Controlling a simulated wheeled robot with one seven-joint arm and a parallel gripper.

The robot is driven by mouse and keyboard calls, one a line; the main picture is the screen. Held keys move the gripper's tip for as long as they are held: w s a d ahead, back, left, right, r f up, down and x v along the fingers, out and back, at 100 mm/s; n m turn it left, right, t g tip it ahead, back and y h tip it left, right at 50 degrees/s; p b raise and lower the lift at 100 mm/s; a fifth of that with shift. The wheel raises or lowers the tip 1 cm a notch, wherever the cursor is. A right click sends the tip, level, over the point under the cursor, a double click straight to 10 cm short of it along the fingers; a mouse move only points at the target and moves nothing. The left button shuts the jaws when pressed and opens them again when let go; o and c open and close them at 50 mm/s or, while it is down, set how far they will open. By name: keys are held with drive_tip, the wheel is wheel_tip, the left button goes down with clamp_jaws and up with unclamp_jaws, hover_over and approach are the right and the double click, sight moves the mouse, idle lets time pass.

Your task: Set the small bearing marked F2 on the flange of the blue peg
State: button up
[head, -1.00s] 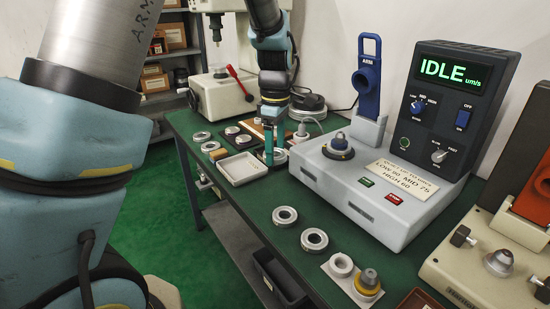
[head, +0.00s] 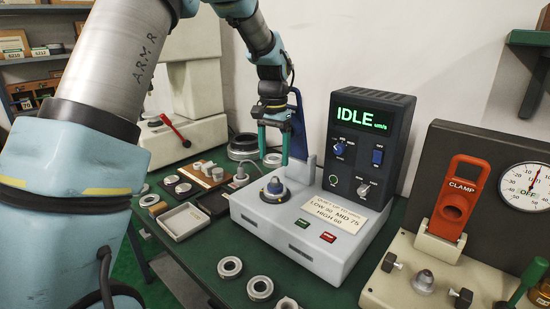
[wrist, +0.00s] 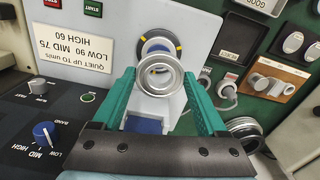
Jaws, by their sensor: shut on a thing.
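The blue peg (head: 275,186) stands upright on top of the pale tester, with a dark round flange around its base. The flange (wrist: 157,42) also shows in the wrist view, partly covered by the bearing. My gripper (head: 272,152) is shut on a small metal bearing (wrist: 160,76), which shows whitish between the fingertips in the head view. It holds the bearing above the peg, apart from the flange in the head view. The marking on the bearing is not readable, so I cannot confirm F2.
The tester's IDLE display (head: 361,124) rises behind right of the peg. A blue ARM slide (head: 298,135) stands close behind my gripper. A white tray (head: 187,222) lies left; loose bearings (head: 230,267) lie in front. An orange clamp (head: 460,198) stands at right.

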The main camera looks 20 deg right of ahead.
sight(275, 177)
drive_tip(key=shift+d, duration=0.1)
drive_tip(key=shift+f+b, duration=0.25)
drive_tip(key=shift+b, duration=0.05)
drive_tip(key=shift+f+b, duration=1.3)
drive_tip(key=shift+f, duration=0.15)
drive_tip(key=shift+r+p, duration=0.1)
drive_tip(key=shift+p, duration=0.35)
drive_tip(key=shift+f+b, duration=0.9)
drive_tip(key=shift+f, duration=1.05)
drive_tip(key=o, duration=1.6)
drive_tip(key=shift+c, duration=0.2)
